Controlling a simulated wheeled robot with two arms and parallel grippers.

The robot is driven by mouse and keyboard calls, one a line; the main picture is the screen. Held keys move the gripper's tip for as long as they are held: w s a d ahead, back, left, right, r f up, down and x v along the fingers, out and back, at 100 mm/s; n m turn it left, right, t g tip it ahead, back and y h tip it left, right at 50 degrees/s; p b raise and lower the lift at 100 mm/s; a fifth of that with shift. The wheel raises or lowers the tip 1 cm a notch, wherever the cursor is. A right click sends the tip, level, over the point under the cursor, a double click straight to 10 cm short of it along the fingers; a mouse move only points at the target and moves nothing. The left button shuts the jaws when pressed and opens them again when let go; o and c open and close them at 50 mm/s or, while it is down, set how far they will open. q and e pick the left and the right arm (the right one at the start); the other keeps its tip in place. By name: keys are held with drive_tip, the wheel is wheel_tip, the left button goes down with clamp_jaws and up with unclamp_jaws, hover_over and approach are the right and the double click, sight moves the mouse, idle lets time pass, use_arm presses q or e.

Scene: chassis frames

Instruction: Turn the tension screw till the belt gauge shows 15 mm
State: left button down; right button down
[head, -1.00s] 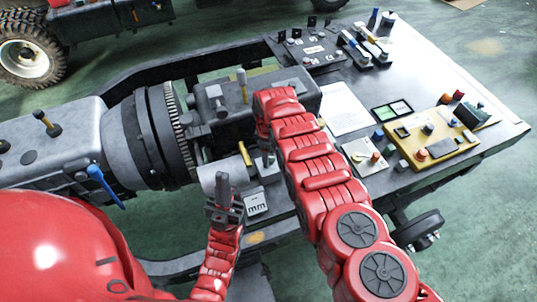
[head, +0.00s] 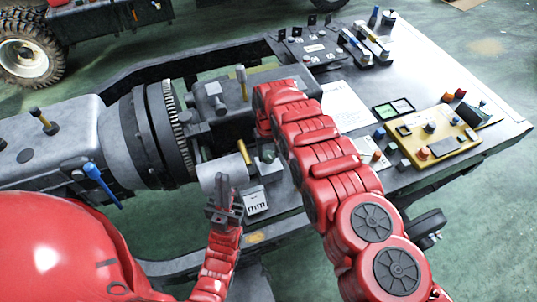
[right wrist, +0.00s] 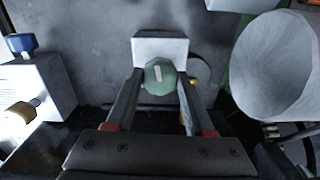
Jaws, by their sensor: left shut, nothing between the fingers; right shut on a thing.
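The tension screw has a green knob (right wrist: 160,74) with a white mark, in front of a pale block (right wrist: 160,48) in the right wrist view. My right gripper (right wrist: 158,88) is shut on this knob, one finger on each side. In the head view my red right arm hides most of that grip. The belt gauge (head: 256,203) is a small pale plate at the bench's front edge. Its "mm" lettering shows, but I cannot read a number. My left gripper (head: 224,190) is shut and empty, just left of the gauge and in front of the pale roller (head: 222,175).
The roller (right wrist: 277,65) is close to the right of the knob in the right wrist view. A blue knob (right wrist: 21,42) stands at the left there. A yellow control panel (head: 440,146) and a green display (head: 393,109) lie on the bench at right. A blue-handled lever (head: 100,183) is at left.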

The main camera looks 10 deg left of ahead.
drive_tip(key=m+b, duration=0.1)
drive_tip(key=m, duration=0.2)
drive_tip(key=shift+f+m+b, duration=0.2)
drive_tip(key=shift+m+b, duration=0.1)
drive_tip(key=shift+b, duration=0.05)
drive_tip(key=m+b, duration=0.2)
drive_tip(key=m, duration=0.2)
drive_tip(key=shift+r, duration=0.1)
drive_tip(key=shift+m, duration=0.3)
drive_tip(key=shift+c, duration=1.4)
unclamp_jaws()
drive_tip(key=shift+r, duration=0.2)
